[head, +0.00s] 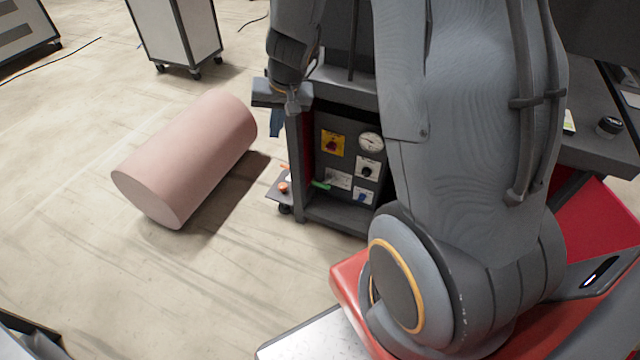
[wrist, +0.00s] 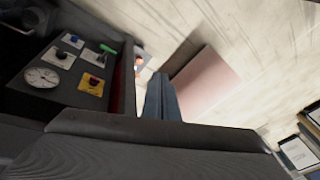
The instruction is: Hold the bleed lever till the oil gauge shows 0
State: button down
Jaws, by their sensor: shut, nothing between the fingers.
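The oil gauge is likely the round white dial (head: 370,142) on the dark panel; it also shows in the wrist view (wrist: 42,77). Its needle is too small to read. A green lever (head: 320,184) sticks out at the panel's lower left, and in the wrist view it shows at the panel's far edge (wrist: 108,50). It may be the bleed lever; I cannot read the labels. My gripper (head: 275,124) is shut and empty, its blue fingers (wrist: 162,98) pointing down beside the panel's left side. It is above and left of the green lever, apart from it.
The panel also carries a yellow plate with a red switch (head: 333,143), a black knob (head: 367,169) and a blue switch (head: 363,197). A small shelf (head: 275,187) juts out left of the cabinet. A large pink cylinder (head: 190,155) lies on the floor to the left.

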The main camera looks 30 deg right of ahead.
jog(key=w+d+f+m+h+b, duration=0.2)
jog(key=d+f, duration=0.6)
jog(key=f, duration=0.4)
jog(key=w+d+f+m+g+h+b, duration=0.1)
jog(key=w+d+f+m+b, duration=0.3)
jog(key=f, duration=0.9)
jog(key=w+d+h, duration=0.1)
jog(key=w+d, duration=0.1)
jog(key=d, duration=0.2)
jog(key=shift+d+h+b, duration=0.3)
jog(key=shift+d+h, duration=0.05)
jog(key=shift+h, duration=0.05)
jog(key=b, duration=0.3)
send_over(323, 183)
notch_tip(323, 183, down, 10)
jog(key=shift+s+a+f+b, duration=0.2)
jog(key=shift+f+b, duration=0.05)
jog(key=shift+f, duration=0.15)
jog(key=shift+s+a+f+b, duration=0.15)
jog(key=shift+a+f+b, duration=0.1)
jog(key=shift+f, duration=0.15)
jog(key=shift+s+a+f, duration=0.2)
jog(key=shift+f, duration=0.45)
